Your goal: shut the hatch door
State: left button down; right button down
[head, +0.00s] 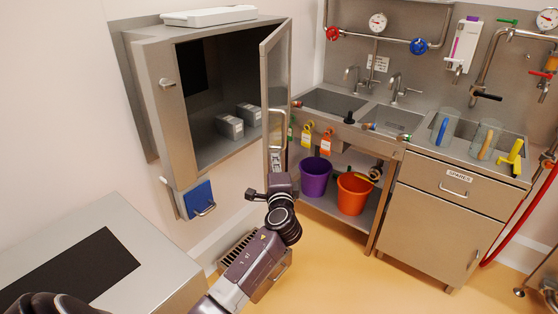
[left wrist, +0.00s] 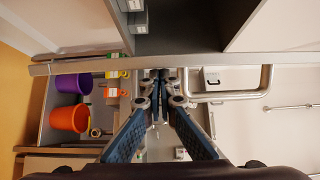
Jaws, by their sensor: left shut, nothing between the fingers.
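The hatch door (head: 264,85), a metal frame with a clear pane, stands open at the right side of the wall cabinet (head: 165,100) in the head view. Its looped handle (head: 274,131) is on the door's face. In the left wrist view the door's edge (left wrist: 90,65) crosses the picture, with the handle (left wrist: 267,82) to the right. My left gripper (head: 276,163) is at the lower part of the door. Its fingers (left wrist: 160,84) are shut and empty, close to the door edge; I cannot tell whether they touch it. My right gripper is not in view.
Small grey boxes (head: 230,127) stand inside the cabinet. A purple bucket (head: 315,178) and an orange bucket (head: 353,194) are under the sink to the right. A metal worktop (head: 150,240) is at lower left. Floor in front of the sink is clear.

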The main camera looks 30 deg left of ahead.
pick_arm(q)
jog(key=s+a+m+t+h, duration=0.1)
jog(key=s+a+h, duration=0.1)
jog(key=a, duration=0.8)
jog(key=s+a+m+t+h, duration=0.1)
jog(key=s+a+m+h, duration=0.1)
jog(key=a, duration=0.9)
jog(key=shift+s+a, duration=0.2)
jog(key=shift+s, duration=0.7)
jog(key=shift+d, duration=0.1)
